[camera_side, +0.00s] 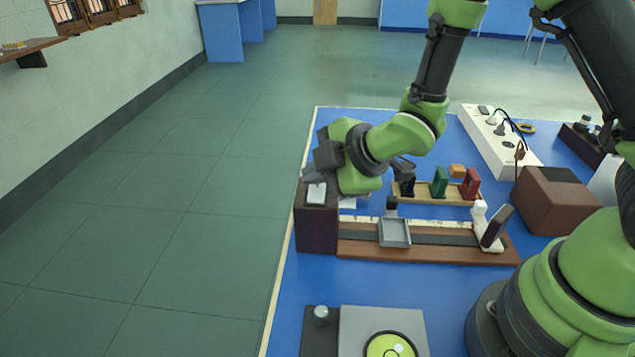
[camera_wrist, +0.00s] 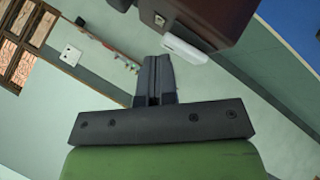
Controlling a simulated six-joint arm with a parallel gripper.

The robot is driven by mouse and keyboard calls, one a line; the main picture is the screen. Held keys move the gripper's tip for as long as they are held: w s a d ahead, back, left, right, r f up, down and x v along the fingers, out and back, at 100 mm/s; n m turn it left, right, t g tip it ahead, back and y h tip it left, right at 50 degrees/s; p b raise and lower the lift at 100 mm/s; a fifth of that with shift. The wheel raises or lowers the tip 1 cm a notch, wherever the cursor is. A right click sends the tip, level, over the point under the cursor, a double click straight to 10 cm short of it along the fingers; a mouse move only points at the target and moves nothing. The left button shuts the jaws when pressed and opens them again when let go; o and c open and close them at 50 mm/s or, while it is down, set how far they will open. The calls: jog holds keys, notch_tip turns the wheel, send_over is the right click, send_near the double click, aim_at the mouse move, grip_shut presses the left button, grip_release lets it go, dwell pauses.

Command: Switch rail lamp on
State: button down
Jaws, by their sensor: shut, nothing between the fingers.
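The lamp box (camera_side: 316,228) is a dark brown block at the left end of the wooden rail base (camera_side: 430,252). A white rocker switch (camera_side: 317,193) shows on it, just below my gripper (camera_side: 318,172). In the wrist view the brown lamp box (camera_wrist: 215,18) is at the top, with the white switch (camera_wrist: 185,48) on its edge. My gripper's fingers (camera_wrist: 155,62) are shut and empty, their tips close to the switch's left end. I cannot tell whether they touch it, or whether the lamp is lit.
The rail carries a grey tray holder (camera_side: 394,232) and a white stand with a dark panel (camera_side: 495,228). Behind it are a cuvette rack (camera_side: 436,192) and a white power strip (camera_side: 500,140). A brown box (camera_side: 557,200) stands right. A green-dial device (camera_side: 388,340) is in front.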

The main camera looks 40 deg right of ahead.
aim_at(317, 193)
jog(key=shift+f, duration=0.15)
dwell(0.3)
jog(key=shift+a+r, duration=0.1)
jog(key=shift+r, duration=0.75)
jog(key=shift+r, duration=0.1)
jog(key=shift+s+a+r, duration=0.15)
jog(key=shift+r, duration=1.05)
jog(key=shift+s+a+r, duration=0.1)
jog(key=shift+s+r, duration=0.05)
jog(key=shift+r, duration=1)
jog(key=shift+r, duration=0.1)
jog(key=s+d+r+m+h, duration=0.2)
jog(key=s+d+r+m, duration=0.5)
jog(key=r+m, duration=0.25)
jog(key=s+r+m+g, duration=0.2)
jog(key=s+m, duration=0.7)
jog(key=s, duration=0.3)
jog(key=shift+d+r+m+y, duration=0.15)
jog(key=shift+d+m+y, duration=0.15)
jog(key=shift+m, duration=0.05)
